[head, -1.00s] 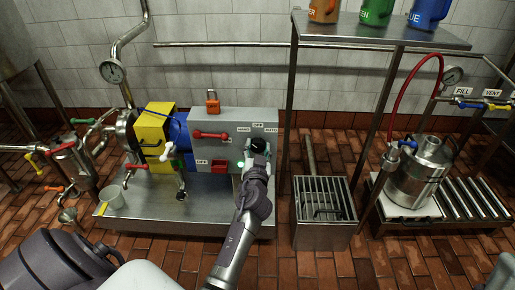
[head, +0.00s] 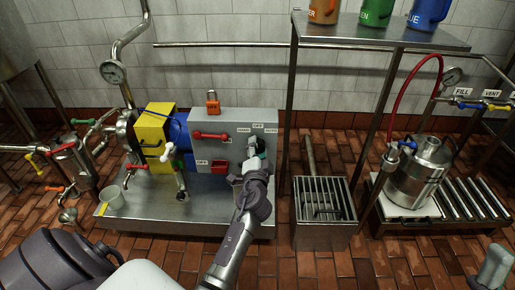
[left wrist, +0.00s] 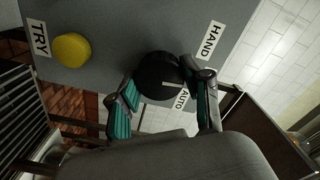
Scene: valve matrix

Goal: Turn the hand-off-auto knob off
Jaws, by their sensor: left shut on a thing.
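The hand-off-auto knob is a round black knob (left wrist: 158,75) on a grey panel, between the HAND label (left wrist: 211,38) and the AUTO label (left wrist: 181,100) in the left wrist view. A white mark on its face runs toward the right finger, between those labels. The OFF label (head: 257,126) shows above the knob in the head view. My left gripper (head: 258,150) is shut on the knob; its teal-padded fingers also show in the left wrist view (left wrist: 165,98), and they hide part of the knob's surround. A grey part at the lower right edge seems to be my right gripper (head: 495,268), cut off.
A yellow TRY button (left wrist: 72,50) is on the same panel. A grated stand (head: 324,200) is to the right.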

